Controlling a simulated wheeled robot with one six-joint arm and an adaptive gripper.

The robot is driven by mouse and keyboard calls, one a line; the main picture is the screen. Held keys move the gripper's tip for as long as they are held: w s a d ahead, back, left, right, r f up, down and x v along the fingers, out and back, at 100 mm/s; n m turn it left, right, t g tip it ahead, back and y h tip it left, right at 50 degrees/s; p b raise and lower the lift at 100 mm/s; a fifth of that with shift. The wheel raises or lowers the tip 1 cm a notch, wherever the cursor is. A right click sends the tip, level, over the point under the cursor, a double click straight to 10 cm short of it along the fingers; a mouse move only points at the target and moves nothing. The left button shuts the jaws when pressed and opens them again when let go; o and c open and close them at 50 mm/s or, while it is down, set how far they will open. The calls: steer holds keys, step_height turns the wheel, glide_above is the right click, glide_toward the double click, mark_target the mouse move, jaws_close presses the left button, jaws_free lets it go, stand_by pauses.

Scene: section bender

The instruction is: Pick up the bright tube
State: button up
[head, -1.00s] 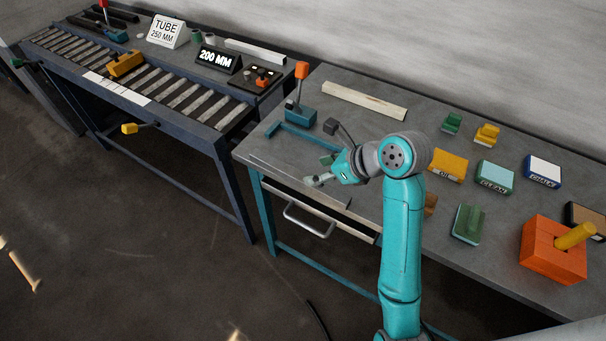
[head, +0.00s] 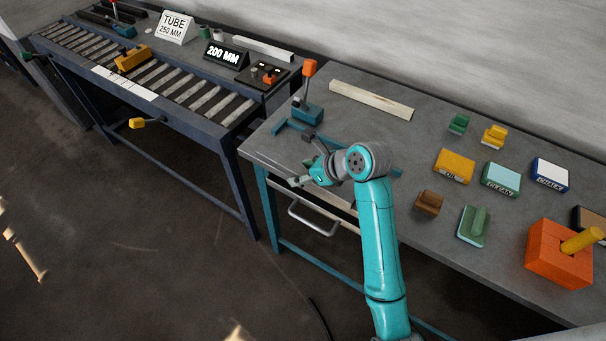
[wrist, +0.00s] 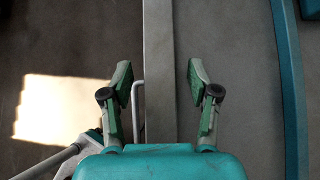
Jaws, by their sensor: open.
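I cannot tell for sure which piece is the bright tube. A pale long bar (head: 372,100) lies at the back of the right bench and looks like light wood. Another pale bar (head: 263,49) lies behind the 200 MM sign on the roller bench. My gripper (head: 304,161) is over the front left part of the right bench, well in front of both bars. In the wrist view my gripper (wrist: 160,85) is open, with nothing between its green-padded fingers. The bench's front edge (wrist: 158,40) passes below the gap. No tube shows clearly in the wrist view.
A teal lever tool (head: 308,112) stands at the right bench's left end. Colored blocks and an orange block (head: 558,255) with a yellow peg stand to the right. The roller bench (head: 197,104) carries an orange-yellow stop (head: 132,58) and a TUBE 250 MM sign (head: 174,27).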

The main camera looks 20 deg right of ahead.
jaws_close()
